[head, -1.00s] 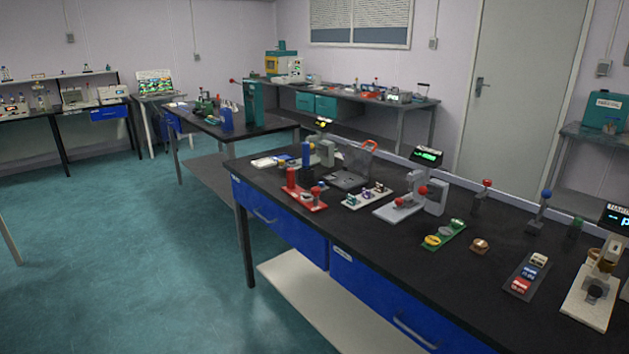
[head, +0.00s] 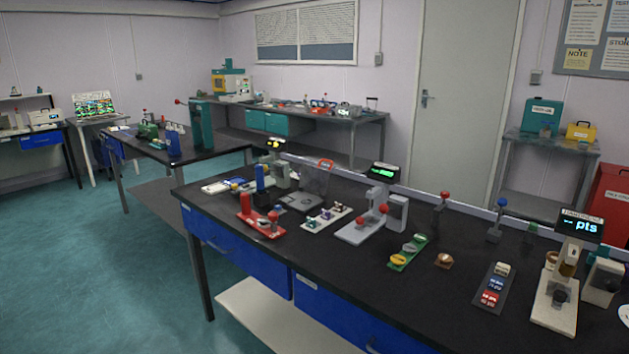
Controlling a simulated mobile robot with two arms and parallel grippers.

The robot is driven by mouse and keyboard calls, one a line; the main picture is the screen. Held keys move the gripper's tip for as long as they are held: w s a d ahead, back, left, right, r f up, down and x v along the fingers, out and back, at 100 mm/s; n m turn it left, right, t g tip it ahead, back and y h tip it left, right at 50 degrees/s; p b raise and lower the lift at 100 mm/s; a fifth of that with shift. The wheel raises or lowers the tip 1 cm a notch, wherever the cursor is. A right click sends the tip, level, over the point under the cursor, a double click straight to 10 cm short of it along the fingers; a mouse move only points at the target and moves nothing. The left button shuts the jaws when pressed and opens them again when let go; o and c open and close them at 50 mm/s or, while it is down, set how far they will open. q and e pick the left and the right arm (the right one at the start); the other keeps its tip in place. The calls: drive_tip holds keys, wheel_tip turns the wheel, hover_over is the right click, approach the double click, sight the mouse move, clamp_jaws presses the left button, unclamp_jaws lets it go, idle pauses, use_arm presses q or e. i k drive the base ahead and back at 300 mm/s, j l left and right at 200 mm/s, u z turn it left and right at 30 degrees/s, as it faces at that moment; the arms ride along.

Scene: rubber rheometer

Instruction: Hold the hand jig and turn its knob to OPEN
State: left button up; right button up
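Neither of my grippers is in view. I cannot tell for certain which piece is the hand jig, and no OPEN marking is readable. Several small bench devices with knobs stand on the black-topped bench (head: 225,197). A grey device (head: 364,228) with red balls stands near the middle.
A green tray (head: 408,252) with yellow pieces, a copper-coloured piece (head: 443,260) and a dark strip with coloured blocks (head: 492,287) lie between the devices. Blue drawers (head: 240,256) front the bench. Open teal floor (head: 120,270) lies to the left. A red cabinet (head: 608,205) stands at the far right.

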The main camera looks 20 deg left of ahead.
sight(273, 216)
drive_tip(key=i+j+z, duration=0.2)
drive_tip(key=j+z, duration=0.2)
drive_tip(key=j, duration=0.55)
drive_tip(key=j+z, duration=0.45)
drive_tip(key=j, duration=0.55)
drive_tip(key=i, duration=0.05)
